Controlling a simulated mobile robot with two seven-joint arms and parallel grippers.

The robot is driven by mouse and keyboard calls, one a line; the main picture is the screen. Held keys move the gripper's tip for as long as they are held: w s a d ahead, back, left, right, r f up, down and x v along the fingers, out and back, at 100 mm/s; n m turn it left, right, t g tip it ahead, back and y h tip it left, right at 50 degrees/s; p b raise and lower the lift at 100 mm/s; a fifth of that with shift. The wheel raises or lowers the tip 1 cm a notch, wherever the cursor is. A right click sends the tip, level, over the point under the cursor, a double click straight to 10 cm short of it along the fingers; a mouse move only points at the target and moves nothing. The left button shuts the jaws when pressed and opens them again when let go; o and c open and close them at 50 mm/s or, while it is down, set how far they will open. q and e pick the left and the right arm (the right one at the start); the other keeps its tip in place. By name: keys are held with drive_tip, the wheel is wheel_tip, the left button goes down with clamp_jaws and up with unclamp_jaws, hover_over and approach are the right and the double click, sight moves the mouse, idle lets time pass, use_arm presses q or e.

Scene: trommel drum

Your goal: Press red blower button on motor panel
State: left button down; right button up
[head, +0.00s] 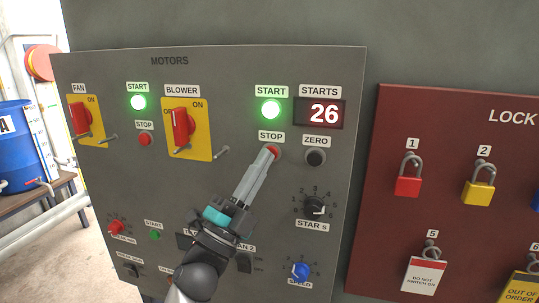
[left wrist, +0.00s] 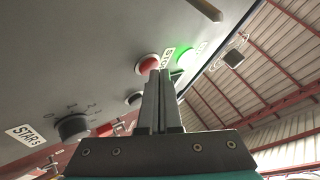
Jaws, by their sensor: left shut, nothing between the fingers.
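The grey motor panel (head: 230,85) faces me. The red blower stop button (head: 275,150) sits under the STOP label, below the lit green blower start button (head: 270,110). My left gripper (head: 268,156) is shut and empty, with its fingertips at the red button and partly covering it in the head view. In the left wrist view the fingertips (left wrist: 161,74) overlap the lower edge of the red button (left wrist: 147,64); I cannot tell whether they touch it or press it in. The green light (left wrist: 186,58) glows beside it. My right gripper is in neither view.
Yellow-and-red fan (head: 80,118) and blower (head: 183,128) switches are to the left. A black ZERO button (head: 315,157), a display reading 26 (head: 322,113) and knobs are close on the right. A dark red lock board (head: 400,130) with padlocks stands further right.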

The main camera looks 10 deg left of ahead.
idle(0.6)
use_arm(q)
drive_tip(key=shift+s, duration=0.75)
drive_tip(key=s+p, duration=0.1)
drive_tip(key=s, duration=0.4)
drive_tip(key=shift+a, duration=0.1)
idle(0.4)
